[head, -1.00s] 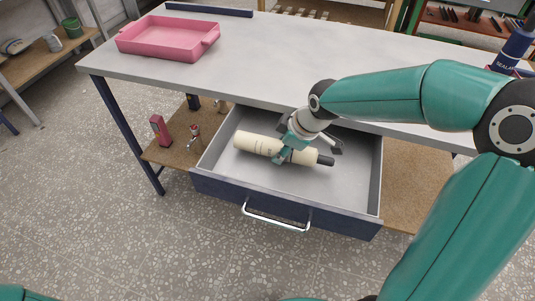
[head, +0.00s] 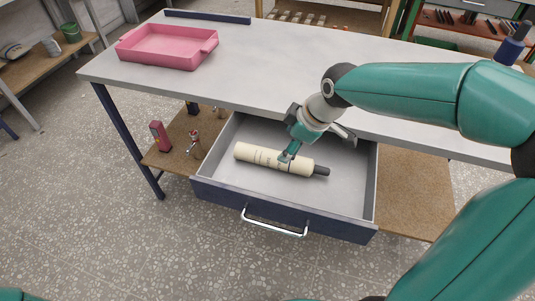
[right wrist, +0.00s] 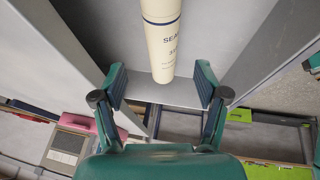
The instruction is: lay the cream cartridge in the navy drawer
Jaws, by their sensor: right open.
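The cream cartridge (head: 262,157), with dark print and a dark grey nozzle end, lies on its side on the floor of the open navy drawer (head: 224,194). Its nozzle points right. My right gripper (head: 316,147) is open above the cartridge's right part, one finger overlapping it in the head view. In the right wrist view, the cartridge (right wrist: 162,40) runs between and beyond the spread fingers (right wrist: 161,88), with a gap on each side. My left gripper is not in view.
The drawer hangs under a grey worktop (head: 270,75) holding a pink tray (head: 165,62). A lower wooden shelf (head: 175,158) carries a dark red item (head: 160,136) and small fittings. The drawer's right part is clear.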

